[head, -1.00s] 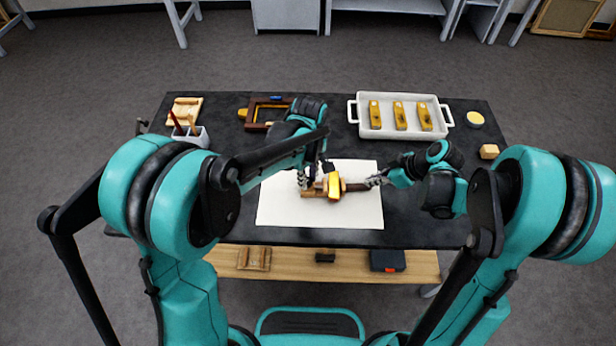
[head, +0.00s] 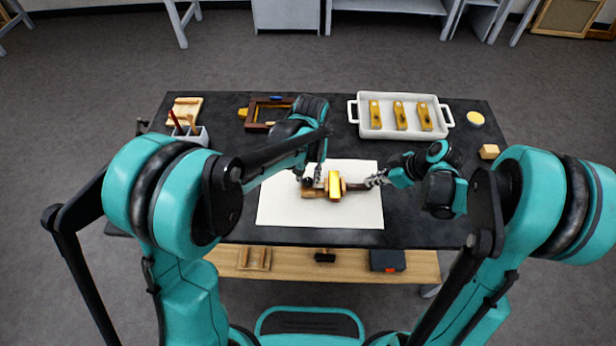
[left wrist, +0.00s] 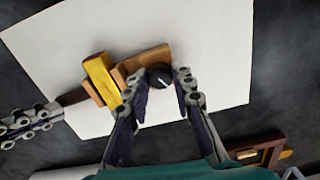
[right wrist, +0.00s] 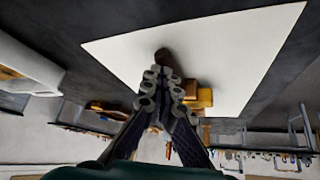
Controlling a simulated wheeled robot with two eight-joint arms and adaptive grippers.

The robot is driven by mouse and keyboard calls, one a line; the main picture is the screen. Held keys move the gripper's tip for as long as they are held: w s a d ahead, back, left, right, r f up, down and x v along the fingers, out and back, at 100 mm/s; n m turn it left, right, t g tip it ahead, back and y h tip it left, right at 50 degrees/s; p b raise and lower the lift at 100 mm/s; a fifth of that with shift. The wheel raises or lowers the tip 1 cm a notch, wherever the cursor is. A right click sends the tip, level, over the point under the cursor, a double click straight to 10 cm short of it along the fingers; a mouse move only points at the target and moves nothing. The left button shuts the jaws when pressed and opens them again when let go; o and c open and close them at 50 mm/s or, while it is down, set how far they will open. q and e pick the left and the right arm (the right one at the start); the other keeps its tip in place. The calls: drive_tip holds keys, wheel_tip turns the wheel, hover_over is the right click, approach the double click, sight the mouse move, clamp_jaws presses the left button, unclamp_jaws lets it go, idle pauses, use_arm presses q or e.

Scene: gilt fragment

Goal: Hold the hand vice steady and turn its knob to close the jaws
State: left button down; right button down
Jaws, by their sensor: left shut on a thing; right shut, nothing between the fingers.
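The hand vice lies on a white sheet (head: 280,210); its wooden body (left wrist: 150,60) has a dark handle (left wrist: 73,97) at one end. A yellow-gold piece (head: 335,187) sits across the vice, and shows in the left wrist view (left wrist: 102,72). A black knob (left wrist: 159,76) with a white mark is on the body. My left gripper (head: 314,181) is shut on the knob, one finger on each side. My right gripper (right wrist: 163,75) is shut and empty at the dark handle's end (right wrist: 163,56). I cannot tell whether its tips touch the handle. The jaw gap is unclear.
A white tray (head: 388,133) with several yellow pieces stands at the back right. A dark wooden frame (head: 256,126) lies behind the sheet, and a pen cup (head: 203,137) is at the left. A small wooden block (head: 489,151) and a round yellow dish (head: 475,118) are at the right.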

sight(310, 181)
use_arm(q)
drive_tip(key=m, duration=1.3)
drive_tip(key=shift+m, duration=0.3)
idle(0.4)
drive_tip(key=c, duration=1.3)
unclamp_jaws()
drive_tip(key=r, duration=1.2)
drive_tip(key=shift+d, duration=0.25)
